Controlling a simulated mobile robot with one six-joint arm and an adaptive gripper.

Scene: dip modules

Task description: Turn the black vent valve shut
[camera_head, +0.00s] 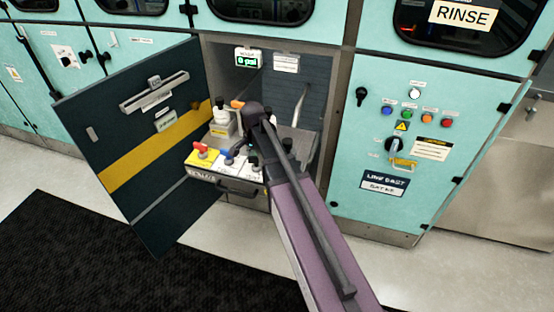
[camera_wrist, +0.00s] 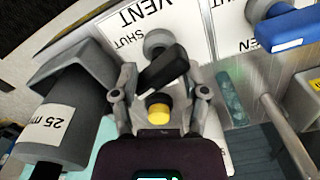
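The black vent valve handle (camera_wrist: 165,70) shows in the wrist view on a round grey stem, beside a white plate (camera_wrist: 140,22) reading VENT and SHUT. The handle points down and left in that view, at a slant to the plate. My gripper (camera_wrist: 160,80) is open, with one finger on each side of the handle. I cannot tell whether either finger touches it. In the head view my arm partly covers the valve panel, and the fingers are hard to make out there.
A blue valve handle (camera_wrist: 288,30) stands right of the vent valve. A grey cylinder (camera_wrist: 65,125) marked 25 is close on the left. An open dark door (camera_head: 140,150) stands left of the bay, and a drawer handle (camera_head: 237,188) is below.

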